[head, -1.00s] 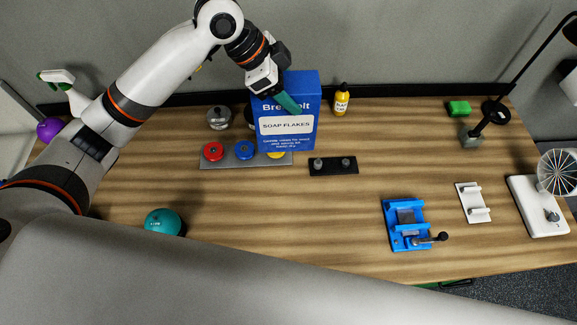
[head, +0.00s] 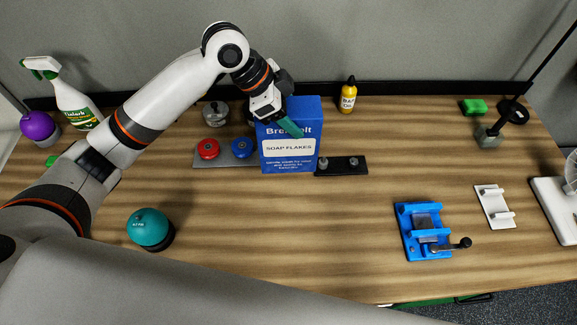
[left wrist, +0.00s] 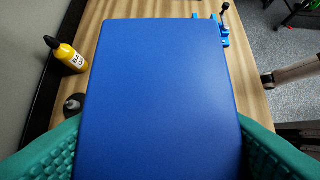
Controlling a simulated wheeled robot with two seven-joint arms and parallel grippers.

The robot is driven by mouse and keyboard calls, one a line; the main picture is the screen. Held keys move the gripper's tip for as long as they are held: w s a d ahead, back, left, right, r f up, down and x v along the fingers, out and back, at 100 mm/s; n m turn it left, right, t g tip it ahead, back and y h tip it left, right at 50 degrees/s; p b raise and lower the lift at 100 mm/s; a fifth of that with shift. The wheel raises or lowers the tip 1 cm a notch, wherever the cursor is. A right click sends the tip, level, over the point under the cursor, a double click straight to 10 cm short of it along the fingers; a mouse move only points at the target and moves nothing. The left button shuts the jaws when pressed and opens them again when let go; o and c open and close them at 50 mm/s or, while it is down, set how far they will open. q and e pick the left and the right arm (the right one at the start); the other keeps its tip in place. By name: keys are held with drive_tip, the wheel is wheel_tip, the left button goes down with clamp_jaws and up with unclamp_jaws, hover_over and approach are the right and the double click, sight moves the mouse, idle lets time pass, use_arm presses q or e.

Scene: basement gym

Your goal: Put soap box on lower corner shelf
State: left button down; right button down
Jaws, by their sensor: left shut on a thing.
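The soap box (head: 290,160) is a blue carton labelled "SOAP FLAKES", upright near the back middle of the table. My left gripper (head: 291,128), with teal fingers, is shut on its upper part from above. In the left wrist view the box (left wrist: 165,95) fills the middle, with a teal finger on each side. I cannot tell whether its bottom touches the table. It hides part of the button panel behind it. The lower corner shelf is not in view. My right gripper is not in view.
The wooden table (head: 290,225) is clear in front of the box. The button panel (head: 228,156) and a black holder (head: 341,165) are close to the box. A yellow bottle (head: 348,97) stands behind.

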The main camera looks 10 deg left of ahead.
sight(291, 142)
use_arm(q)
wheel_tip(291, 142, down, 8)
drive_tip(key=shift+f+p, duration=0.1)
drive_tip(key=shift+p, duration=0.85)
drive_tip(key=shift+f, duration=0.25)
drive_tip(key=shift+c, duration=2.1)
unclamp_jaws()
